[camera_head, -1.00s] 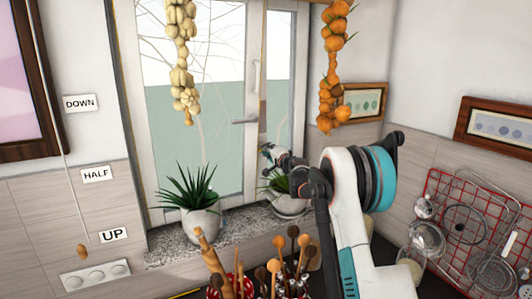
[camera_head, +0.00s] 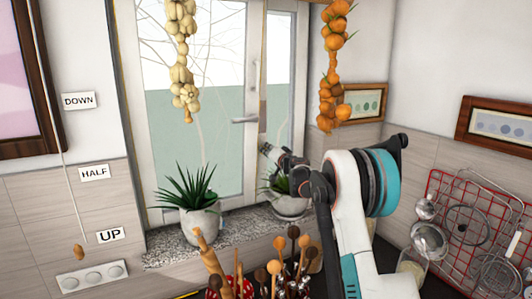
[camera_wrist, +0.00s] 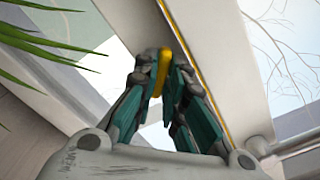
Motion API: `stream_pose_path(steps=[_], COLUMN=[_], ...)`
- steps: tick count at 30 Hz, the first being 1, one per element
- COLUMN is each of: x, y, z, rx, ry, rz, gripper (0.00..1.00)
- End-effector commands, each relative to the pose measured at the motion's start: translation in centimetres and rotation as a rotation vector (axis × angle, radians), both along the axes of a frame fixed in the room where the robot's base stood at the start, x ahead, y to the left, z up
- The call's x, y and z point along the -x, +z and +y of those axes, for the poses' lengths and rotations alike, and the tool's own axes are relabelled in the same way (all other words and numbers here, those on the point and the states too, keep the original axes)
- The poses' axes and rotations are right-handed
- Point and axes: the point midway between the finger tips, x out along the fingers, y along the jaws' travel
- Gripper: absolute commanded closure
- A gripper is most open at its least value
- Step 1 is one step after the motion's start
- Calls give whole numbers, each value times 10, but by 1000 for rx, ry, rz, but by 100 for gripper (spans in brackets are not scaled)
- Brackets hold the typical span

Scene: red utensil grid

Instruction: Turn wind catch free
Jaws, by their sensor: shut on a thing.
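My gripper (camera_head: 268,151) is at the window, beside the gap between the left sash and the right pane, below the white window handle (camera_head: 246,119). In the wrist view my gripper (camera_wrist: 162,70) has its teal and grey fingers closed on a narrow yellow piece, which I take to be the wind catch (camera_wrist: 163,72). The piece stands upright between the fingertips, against the pale window frame (camera_wrist: 232,45). In the head view the catch is too small to make out.
A potted spiky plant (camera_head: 187,205) stands on the granite sill (camera_head: 170,254), and a second pot (camera_head: 290,206) is just below my gripper. Wooden utensils (camera_head: 275,268) stand in front. A red wire grid (camera_head: 434,187) with strainers hangs at right. Garlic (camera_head: 180,60) and onion (camera_head: 333,70) strings hang above.

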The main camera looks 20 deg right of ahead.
Motion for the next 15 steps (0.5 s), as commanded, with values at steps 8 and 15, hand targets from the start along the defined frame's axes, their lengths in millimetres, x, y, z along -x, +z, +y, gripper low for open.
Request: stream_pose_path(steps=[8,15], x=[1,0], y=[-2,-4], z=[0,0], rx=[8,218], ry=[1,1], rz=[0,-7], gripper=[100,100])
